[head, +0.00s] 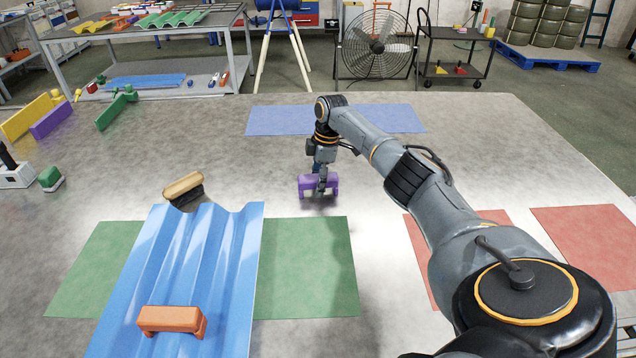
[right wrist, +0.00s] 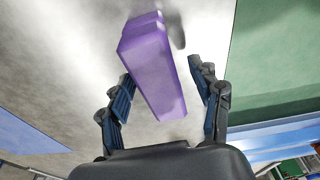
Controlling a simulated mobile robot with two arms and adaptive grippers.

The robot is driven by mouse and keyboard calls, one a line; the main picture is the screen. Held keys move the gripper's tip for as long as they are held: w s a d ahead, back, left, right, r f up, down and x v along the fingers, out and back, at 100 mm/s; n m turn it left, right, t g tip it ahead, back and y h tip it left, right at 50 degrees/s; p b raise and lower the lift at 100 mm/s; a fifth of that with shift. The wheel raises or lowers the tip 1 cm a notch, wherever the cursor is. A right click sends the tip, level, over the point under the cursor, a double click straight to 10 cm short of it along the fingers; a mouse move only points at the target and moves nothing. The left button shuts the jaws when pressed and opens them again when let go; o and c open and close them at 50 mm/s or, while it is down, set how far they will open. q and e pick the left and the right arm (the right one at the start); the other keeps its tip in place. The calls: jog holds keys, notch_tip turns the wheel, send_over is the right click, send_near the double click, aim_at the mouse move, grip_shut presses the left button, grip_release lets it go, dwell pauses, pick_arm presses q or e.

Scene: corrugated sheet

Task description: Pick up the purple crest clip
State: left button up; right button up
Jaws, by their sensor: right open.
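The purple crest clip (head: 305,187) stands on the grey metal table, between the blue and green mats. My right gripper (head: 322,186) reaches down over its middle and hides part of it. In the right wrist view the clip (right wrist: 154,62) lies between the two spread fingers of the open gripper (right wrist: 160,78). A narrow gap shows on the right finger's side; whether the left finger touches the clip is unclear. My left gripper is not in view.
A blue corrugated sheet (head: 190,245) with an orange clip (head: 171,319) lies at the front left, with a wooden-handled brush (head: 184,186) at its far edge. Green mats (head: 308,265), a blue mat (head: 270,120) and red mats (head: 585,230) lie flat. Purple (head: 52,118) and green (head: 112,111) pieces stand far left.

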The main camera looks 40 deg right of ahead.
jog(key=c, duration=1.3)
